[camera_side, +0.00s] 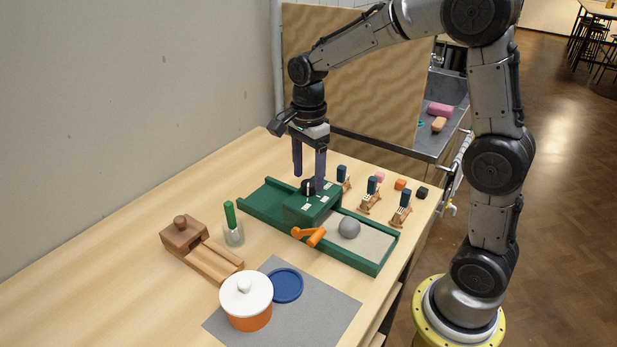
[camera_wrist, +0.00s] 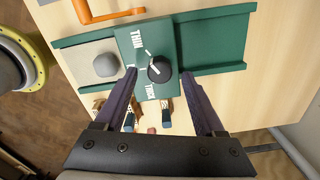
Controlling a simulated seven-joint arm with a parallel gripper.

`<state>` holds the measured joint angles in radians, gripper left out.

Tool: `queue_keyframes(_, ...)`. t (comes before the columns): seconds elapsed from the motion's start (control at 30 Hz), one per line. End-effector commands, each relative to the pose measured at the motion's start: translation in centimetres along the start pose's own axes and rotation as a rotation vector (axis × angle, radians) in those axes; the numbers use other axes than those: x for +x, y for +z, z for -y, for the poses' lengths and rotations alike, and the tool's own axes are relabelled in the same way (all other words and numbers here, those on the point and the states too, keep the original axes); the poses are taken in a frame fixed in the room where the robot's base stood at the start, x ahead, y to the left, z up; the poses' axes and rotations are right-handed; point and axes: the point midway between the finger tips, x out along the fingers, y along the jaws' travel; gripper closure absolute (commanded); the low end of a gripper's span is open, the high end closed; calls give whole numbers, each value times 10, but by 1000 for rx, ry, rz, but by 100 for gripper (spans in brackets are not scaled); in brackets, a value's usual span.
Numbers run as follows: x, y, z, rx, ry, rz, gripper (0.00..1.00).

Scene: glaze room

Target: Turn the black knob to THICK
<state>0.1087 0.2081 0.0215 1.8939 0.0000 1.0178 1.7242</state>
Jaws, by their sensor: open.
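The black knob (camera_side: 307,188) sits on top of a green housing (camera_side: 313,207) that bridges a green tray. Another label at the left is partly hidden by a finger. My gripper (camera_side: 309,182) is open, pointing down over the housing. In the wrist view its fingers (camera_wrist: 158,76) are either side of the knob, with gaps showing; I cannot tell their exact height.
An orange crank (camera_side: 311,236) sticks out at the housing's front. Small wooden stands with blocks (camera_side: 370,203) are behind. A glass with a green stick (camera_side: 233,234), wooden box (camera_side: 184,233) and orange pot (camera_side: 247,312) are in front.

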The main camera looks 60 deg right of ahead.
Motion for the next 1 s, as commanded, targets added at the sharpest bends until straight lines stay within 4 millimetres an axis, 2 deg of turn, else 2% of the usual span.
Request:
queue_keyframes(0.13, 13, 0, -1, 0, 3, 0, 29)
queue_keyframes(0.47, 16, 0, 0, 0, 0, 0, 29)
queue_keyframes(0.57, 16, 0, 0, 0, 0, 0, 43)
queue_keyframes(0.87, 15, 0, 0, 0, 0, 0, 97)
queue_keyframes(0.9, 15, 0, 0, 0, 0, 0, 100)
queue_keyframes(1.0, 15, 0, 0, 0, 0, 0, 100)
